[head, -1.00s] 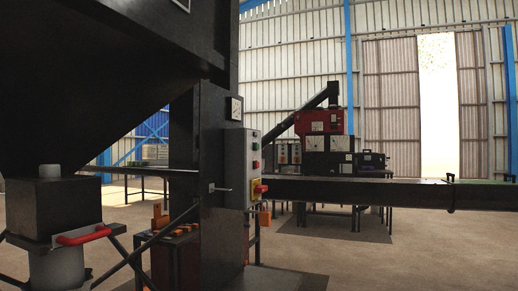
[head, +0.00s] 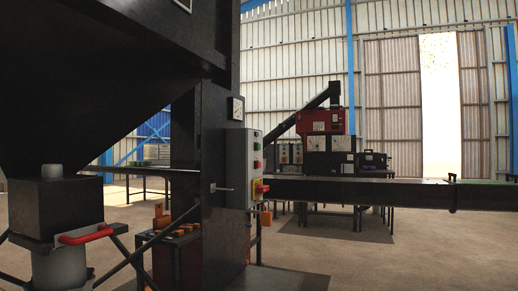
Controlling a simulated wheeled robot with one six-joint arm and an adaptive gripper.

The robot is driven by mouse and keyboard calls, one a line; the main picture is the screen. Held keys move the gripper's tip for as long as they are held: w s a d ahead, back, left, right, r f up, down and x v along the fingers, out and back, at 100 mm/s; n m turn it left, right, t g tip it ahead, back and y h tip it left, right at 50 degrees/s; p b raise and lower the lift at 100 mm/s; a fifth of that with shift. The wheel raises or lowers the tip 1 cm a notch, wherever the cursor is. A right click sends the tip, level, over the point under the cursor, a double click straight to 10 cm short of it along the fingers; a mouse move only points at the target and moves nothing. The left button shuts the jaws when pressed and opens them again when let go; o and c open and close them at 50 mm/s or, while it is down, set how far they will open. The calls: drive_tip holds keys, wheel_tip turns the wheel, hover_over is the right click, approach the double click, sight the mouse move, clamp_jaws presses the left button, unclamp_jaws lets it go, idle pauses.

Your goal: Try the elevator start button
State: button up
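A grey control box (head: 240,168) is mounted on the side of a black column, right of the picture's middle left. Button labels are too small to read, so I cannot tell which is the elevator start button. My gripper is not in view.
A black hopper (head: 90,80) fills the upper left, above a black block with a red handle (head: 86,235). A long dark conveyor beam (head: 360,191) runs to the right. A red-and-black machine (head: 325,130) stands behind it. Open concrete floor (head: 430,250) lies at the lower right.

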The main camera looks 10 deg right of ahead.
clamp_jaws()
idle(1.4)
